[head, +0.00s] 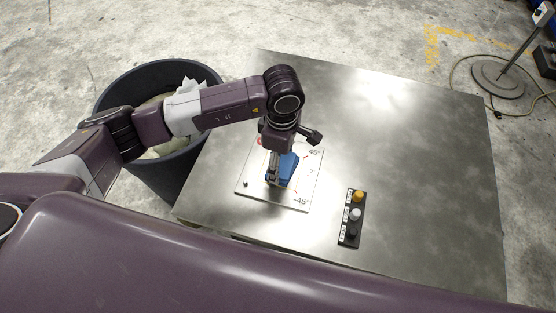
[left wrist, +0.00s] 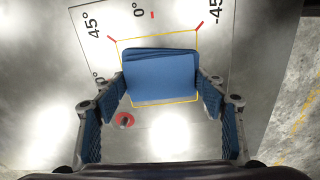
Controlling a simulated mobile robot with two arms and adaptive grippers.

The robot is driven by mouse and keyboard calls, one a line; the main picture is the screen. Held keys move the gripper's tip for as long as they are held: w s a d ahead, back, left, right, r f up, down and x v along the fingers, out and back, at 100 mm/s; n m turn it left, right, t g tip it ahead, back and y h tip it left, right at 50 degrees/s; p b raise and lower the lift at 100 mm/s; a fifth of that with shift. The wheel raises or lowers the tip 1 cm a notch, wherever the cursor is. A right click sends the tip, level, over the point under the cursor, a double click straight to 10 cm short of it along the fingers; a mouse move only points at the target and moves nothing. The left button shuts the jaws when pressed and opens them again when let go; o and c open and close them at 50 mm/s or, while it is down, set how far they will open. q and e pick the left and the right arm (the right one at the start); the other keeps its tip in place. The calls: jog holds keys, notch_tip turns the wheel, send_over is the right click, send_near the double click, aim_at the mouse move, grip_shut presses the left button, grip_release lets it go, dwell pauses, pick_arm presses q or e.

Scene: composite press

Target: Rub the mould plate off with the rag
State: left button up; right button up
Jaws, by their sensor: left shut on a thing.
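The mould plate (head: 296,200) is a pale square plate on the metal table, printed with angle marks and red ticks. In the left wrist view the plate (left wrist: 215,22) also shows a yellow outline. The rag (head: 289,167) is a folded blue pad over the middle of the plate. In the left wrist view the rag (left wrist: 162,75) covers much of the yellow outline. My left gripper (head: 275,178) points down, shut on the rag between its fingers. I cannot tell whether the rag touches the plate. My right gripper is not in view.
A red disc with a dark knob (left wrist: 125,120) sits by the yellow outline. A button box (head: 352,218) with yellow, white and black buttons lies right of the plate. A dark bin (head: 175,175) stands left of the table (head: 420,160). The table's right side is clear.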

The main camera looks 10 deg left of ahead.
aim_at(266, 165)
pick_arm(q)
jog(key=shift+a, duration=1.05)
jog(key=shift+a+f+b, duration=0.1)
jog(key=shift+a+b, duration=0.3)
jog(key=shift+a, duration=0.65)
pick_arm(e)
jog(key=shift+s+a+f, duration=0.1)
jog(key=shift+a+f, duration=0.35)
pick_arm(q)
jog(key=shift+r+p, duration=1.15)
jog(key=shift+r, duration=1)
jog(key=shift+r+p, duration=0.6)
jog(key=shift+r, duration=0.8)
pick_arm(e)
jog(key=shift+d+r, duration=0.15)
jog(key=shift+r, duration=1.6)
